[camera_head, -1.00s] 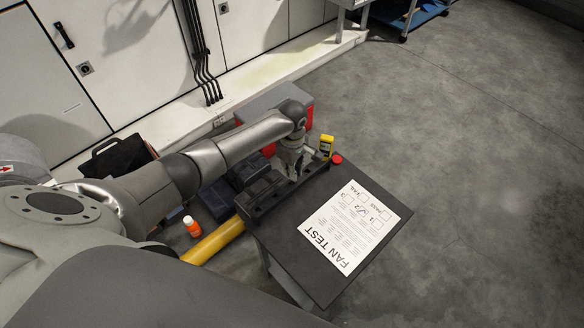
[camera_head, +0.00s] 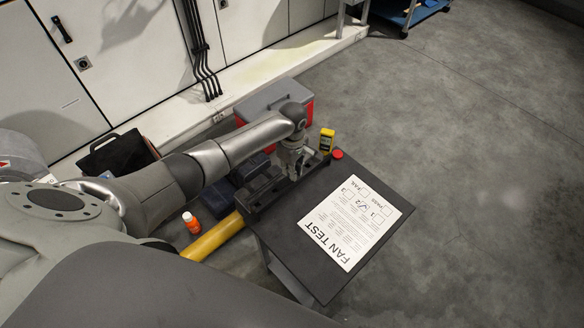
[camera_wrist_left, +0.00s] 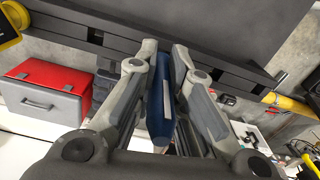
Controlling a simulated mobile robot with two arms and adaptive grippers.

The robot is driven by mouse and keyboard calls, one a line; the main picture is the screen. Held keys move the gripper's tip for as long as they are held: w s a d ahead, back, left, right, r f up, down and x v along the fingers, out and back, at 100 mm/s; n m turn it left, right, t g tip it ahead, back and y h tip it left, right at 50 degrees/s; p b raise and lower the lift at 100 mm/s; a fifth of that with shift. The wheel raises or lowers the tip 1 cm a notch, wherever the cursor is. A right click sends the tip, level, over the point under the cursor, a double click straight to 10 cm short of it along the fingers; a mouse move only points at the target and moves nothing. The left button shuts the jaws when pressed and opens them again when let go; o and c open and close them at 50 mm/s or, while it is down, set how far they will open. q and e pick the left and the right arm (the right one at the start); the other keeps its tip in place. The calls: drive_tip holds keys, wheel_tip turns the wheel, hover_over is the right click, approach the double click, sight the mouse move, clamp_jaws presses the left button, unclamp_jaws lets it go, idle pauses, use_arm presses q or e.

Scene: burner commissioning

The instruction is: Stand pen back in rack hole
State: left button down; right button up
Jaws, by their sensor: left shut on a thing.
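My left gripper (camera_head: 294,170) is at the far end of the dark rack (camera_head: 266,198), a long bar along the left edge of the black tabletop. In the left wrist view its fingers (camera_wrist_left: 165,62) are shut on a dark blue pen (camera_wrist_left: 160,105), which lies lengthwise between them. The pen's far end is close to the rack (camera_wrist_left: 92,36), which crosses the top of that view. Whether the pen end is in a hole or only near the rack, I cannot tell. In the head view the gripper hides the pen.
A FAN TEST sheet (camera_head: 350,222) lies on the tabletop (camera_head: 300,262). A yellow device (camera_head: 326,140) and red button (camera_head: 337,154) are near the gripper. A red-and-grey toolbox (camera_head: 268,102), yellow pipe (camera_head: 213,238) and orange bottle (camera_head: 191,222) are beyond the rack side. Floor at right is clear.

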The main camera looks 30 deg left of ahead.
use_arm(q)
drive_tip(key=shift+f+b, duration=0.35)
drive_tip(key=shift+f, duration=0.35)
drive_tip(key=c, duration=1.4)
unclamp_jaws()
drive_tip(key=shift+c, duration=0.2)
drive_tip(key=shift+r, duration=0.1)
wheel_tip(320, 180, up, 12)
drive_tip(key=shift+f, duration=0.1)
